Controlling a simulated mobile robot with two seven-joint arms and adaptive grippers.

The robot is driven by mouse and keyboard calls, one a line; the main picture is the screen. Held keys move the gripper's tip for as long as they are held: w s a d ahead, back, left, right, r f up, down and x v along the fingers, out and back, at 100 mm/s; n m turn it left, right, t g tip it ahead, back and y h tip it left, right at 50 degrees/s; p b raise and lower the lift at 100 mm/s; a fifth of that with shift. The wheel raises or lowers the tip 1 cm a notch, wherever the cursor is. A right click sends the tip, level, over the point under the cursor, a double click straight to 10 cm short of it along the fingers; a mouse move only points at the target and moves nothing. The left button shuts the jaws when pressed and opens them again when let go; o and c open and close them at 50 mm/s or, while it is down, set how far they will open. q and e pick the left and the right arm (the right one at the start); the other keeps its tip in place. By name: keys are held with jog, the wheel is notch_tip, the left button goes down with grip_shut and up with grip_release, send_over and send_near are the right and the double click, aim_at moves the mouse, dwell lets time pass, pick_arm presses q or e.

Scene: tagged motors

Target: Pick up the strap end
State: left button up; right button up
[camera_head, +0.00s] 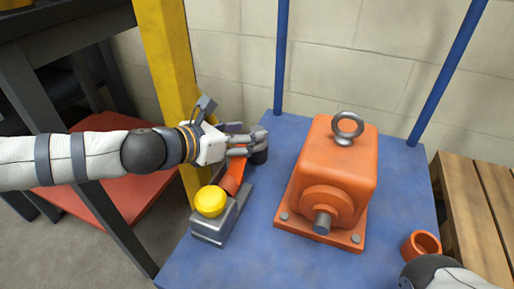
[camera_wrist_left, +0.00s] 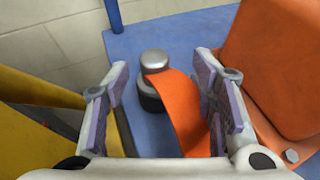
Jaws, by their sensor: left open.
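The orange strap (camera_head: 235,176) slopes between the yellow-topped grey block (camera_head: 217,216) and a dark, silver-topped cylinder (camera_head: 260,155) on the blue platform. In the left wrist view the strap (camera_wrist_left: 188,112) curves from beside the cylinder (camera_wrist_left: 153,75) toward me, nearer the right finger. My left gripper (camera_head: 252,142) is open, above the strap and close to the cylinder. In its wrist view its fingers (camera_wrist_left: 162,92) stand apart, with the strap and cylinder showing between them. I cannot tell whether a finger touches the strap. My right gripper is out of view.
A large orange motor (camera_head: 331,175) with a lifting eye stands just right of the strap. A yellow post (camera_head: 163,60) rises behind my left wrist. Blue uprights (camera_head: 282,60) stand at the platform's back. An orange ring (camera_head: 421,245) sits at the right, near my right arm.

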aim_at(257, 129)
pick_arm(q)
jog(key=x, duration=0.1)
jog(key=b+x, duration=0.1)
jog(key=x, duration=0.1)
jog(key=f+b+x, duration=0.1)
jog(key=shift+w+a+f, duration=0.1)
jog(key=shift+w, duration=0.25)
jog(key=shift+w+d, duration=0.25)
grip_shut()
jog(key=shift+r, duration=0.2)
